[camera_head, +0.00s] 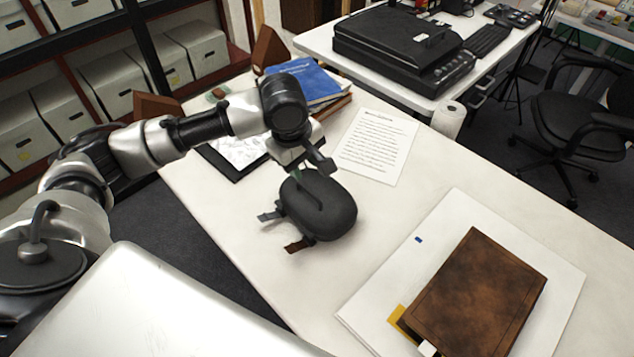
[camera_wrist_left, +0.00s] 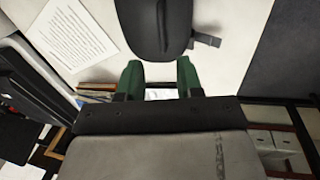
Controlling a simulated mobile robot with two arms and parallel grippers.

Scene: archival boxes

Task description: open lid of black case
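The black case (camera_head: 335,208) is a rounded oval shape on the white table, and it looks closed. Strap-like pieces stick out from its left side, one of them brown at the end. In the left wrist view the case (camera_wrist_left: 153,25) is at the top centre, just beyond the fingers, with a ridge down its middle. My left gripper (camera_head: 307,165) is at the far side of the case in the head view. Its green fingers (camera_wrist_left: 160,75) are apart with nothing between them. Whether a finger touches the case I cannot tell. My right gripper is out of view.
A brown leather-like book (camera_head: 478,290) lies on a white board at the right front. A printed sheet (camera_head: 377,146) and blue book (camera_head: 305,82) lie behind the case. A black machine (camera_head: 405,45) stands on the back table.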

